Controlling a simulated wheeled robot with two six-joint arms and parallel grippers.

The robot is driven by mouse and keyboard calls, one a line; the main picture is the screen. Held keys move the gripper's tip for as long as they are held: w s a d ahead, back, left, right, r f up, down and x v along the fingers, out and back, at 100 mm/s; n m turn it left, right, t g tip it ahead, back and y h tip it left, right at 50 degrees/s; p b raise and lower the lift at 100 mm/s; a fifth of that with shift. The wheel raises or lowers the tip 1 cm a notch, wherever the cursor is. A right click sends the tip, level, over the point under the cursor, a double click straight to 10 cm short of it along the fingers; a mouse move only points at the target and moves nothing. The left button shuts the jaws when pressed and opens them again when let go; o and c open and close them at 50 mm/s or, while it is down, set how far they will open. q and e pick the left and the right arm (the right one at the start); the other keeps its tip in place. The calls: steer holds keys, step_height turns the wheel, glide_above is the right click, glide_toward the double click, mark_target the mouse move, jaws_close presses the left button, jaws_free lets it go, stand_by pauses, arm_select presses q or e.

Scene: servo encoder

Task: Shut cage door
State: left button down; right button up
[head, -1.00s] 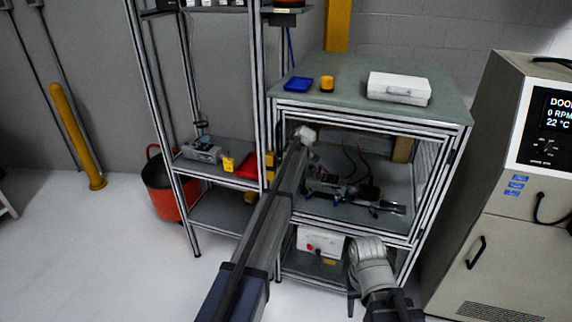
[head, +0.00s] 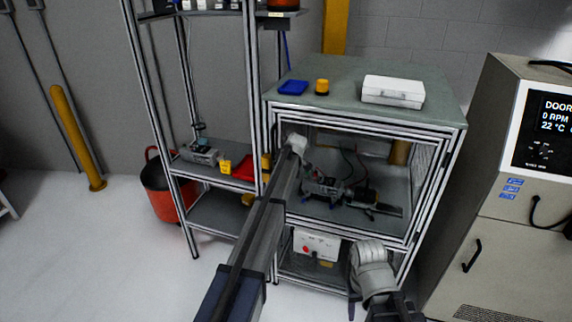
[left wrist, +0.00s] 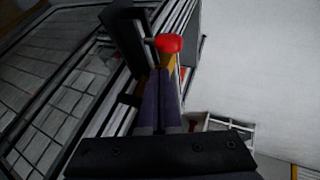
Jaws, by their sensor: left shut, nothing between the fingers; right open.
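The cage (head: 448,124) is a metal-framed enclosure with a green-grey top. Its framed front door (head: 345,229) lies at or close to the front opening; I cannot tell whether a gap remains. My left arm reaches across to the cage's left front edge, and its gripper is hidden in the head view. In the left wrist view my left gripper (left wrist: 167,82) is shut with nothing between its fingers. A black bar like a handle (left wrist: 124,38) stands just beyond the fingertips. My right gripper (head: 353,287) is open, low in front of the cage, partly hidden by its wrist.
A red knob on a yellow part (left wrist: 170,44) is close to the left fingertips. A shelf rack (head: 215,176) stands left of the cage, with a red bucket (head: 160,190) behind it. A tall machine (head: 500,225) stands at right.

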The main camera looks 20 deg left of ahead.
arm_select(q)
steer(key=s+p+v, duration=0.1)
steer(key=p+v, duration=0.6)
steer(key=v, duration=0.3)
steer(key=s+d+f+m+g+h+b, duration=0.1)
steer(key=s+d+m, duration=0.5)
steer(key=s, duration=0.8)
steer(key=s+d+f+m+g+h, duration=0.1)
steer(key=s+d+m, duration=0.6)
steer(key=s, duration=0.7)
steer(key=s+d+f+m+g+h+b, duration=0.1)
steer(key=s+d+f+m+g, duration=0.2)
steer(key=s+d+m, duration=0.4)
steer(key=s+f+m, duration=0.1)
steer(key=s, duration=0.7)
steer(key=shift+d+f+h+b, duration=0.2)
steer(key=shift+f+h+b, duration=0.1)
steer(key=shift+h, duration=0.1)
steer(key=shift+s, duration=0.1)
